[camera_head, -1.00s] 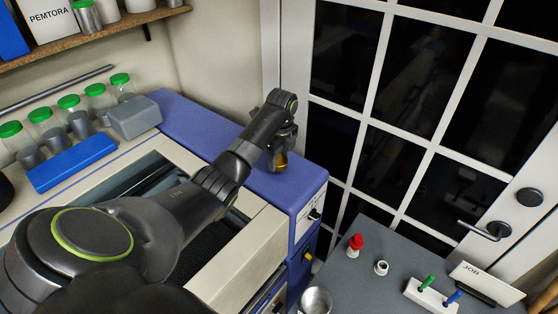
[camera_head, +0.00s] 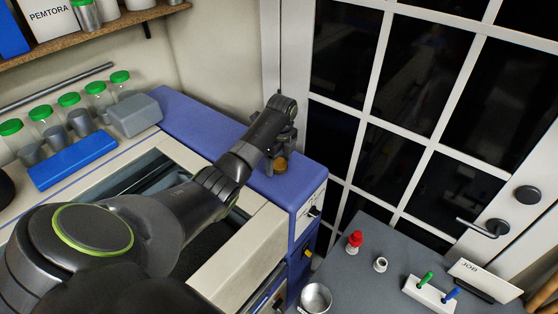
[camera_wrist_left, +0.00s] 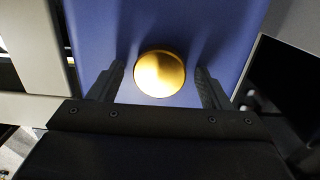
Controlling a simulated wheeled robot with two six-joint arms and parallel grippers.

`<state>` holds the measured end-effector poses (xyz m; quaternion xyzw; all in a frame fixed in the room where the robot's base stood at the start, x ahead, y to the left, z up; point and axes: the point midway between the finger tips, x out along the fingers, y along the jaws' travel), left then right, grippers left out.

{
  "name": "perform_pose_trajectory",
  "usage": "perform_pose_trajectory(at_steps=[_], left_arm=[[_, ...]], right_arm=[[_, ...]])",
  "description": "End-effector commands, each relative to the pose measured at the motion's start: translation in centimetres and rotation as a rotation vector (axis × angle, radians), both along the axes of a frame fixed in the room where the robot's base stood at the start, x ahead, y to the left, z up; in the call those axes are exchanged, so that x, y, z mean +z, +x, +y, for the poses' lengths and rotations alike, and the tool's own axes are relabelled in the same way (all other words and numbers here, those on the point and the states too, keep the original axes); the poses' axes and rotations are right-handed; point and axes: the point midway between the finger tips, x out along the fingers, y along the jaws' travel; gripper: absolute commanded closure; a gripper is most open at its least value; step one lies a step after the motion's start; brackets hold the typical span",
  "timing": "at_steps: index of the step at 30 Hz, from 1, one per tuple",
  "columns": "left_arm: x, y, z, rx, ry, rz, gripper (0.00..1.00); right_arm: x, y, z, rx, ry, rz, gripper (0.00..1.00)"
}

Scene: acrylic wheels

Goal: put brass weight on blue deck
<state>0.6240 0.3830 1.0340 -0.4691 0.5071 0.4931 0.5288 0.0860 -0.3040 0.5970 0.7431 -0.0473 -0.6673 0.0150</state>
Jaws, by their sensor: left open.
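The brass weight (camera_head: 281,165) stands on the blue deck (camera_head: 305,172) near its right end. In the left wrist view the brass weight (camera_wrist_left: 160,73) shows as a round gold top against the blue deck (camera_wrist_left: 215,30). My left gripper (camera_head: 278,158) is at the weight, partly hiding it in the head view. In the left wrist view my left gripper's two fingers (camera_wrist_left: 160,85) are open on either side of the weight, with a gap on both sides. My right gripper is not in view.
A grey box (camera_head: 135,116) sits at the deck's left end, near several green-capped jars (camera_head: 70,112) and a blue block (camera_head: 70,162). A grey table (camera_head: 350,290) at the lower right holds a red-topped bottle (camera_head: 354,242) and a metal bowl (camera_head: 315,298). A glazed door stands behind.

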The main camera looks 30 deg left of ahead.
Motion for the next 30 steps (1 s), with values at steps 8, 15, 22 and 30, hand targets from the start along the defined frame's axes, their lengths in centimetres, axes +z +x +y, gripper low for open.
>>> perform_pose_trajectory(at_steps=[8, 15, 22, 30], left_arm=[[3.2, 0.1, 0.0, 0.0, 0.002, -0.007, 0.28], [9.2, 0.0, -0.4, 0.0, 0.0, -0.001, 0.28], [11.5, 0.0, -0.5, 0.001, 0.0, 0.0, 0.28], [12.2, 0.0, -0.5, 0.001, 0.0, 0.0, 0.28]], right_arm=[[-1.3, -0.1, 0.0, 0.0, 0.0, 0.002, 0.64], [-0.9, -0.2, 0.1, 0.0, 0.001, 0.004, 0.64], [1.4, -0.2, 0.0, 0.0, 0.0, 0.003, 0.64], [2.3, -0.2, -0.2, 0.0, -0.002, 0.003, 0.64]])
